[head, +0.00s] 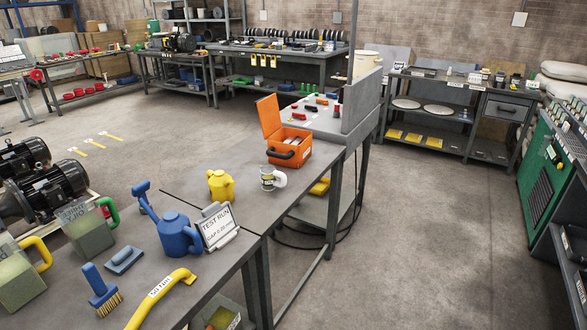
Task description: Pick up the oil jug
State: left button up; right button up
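I cannot tell for sure which vessel is the oil jug. A clear, greenish square jug (88,234) with a green handle stands upright on the near bench at the left; its label is hard to read but seems to include "OIL". A similar square jug (22,284) with a yellow handle stands nearer, at the left edge. A blue can (178,236) with a long spout stands to their right, beside a "TEST RUN" sign (217,227). A small yellow jug (221,186) stands farther back. Neither of my grippers is in view.
Black motors (50,190) are left. Floor is clear at right.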

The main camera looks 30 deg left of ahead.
aim_at(269, 172)
jog(key=i, duration=1.65)
jog(key=i+u, duration=0.2)
jog(key=i, duration=0.2)
jog(key=i+l+u, duration=0.25)
jog(key=i, duration=0.15)
jog(key=i+l+u, duration=0.2)
jog(key=i, duration=0.25)
jog(key=j, duration=0.1)
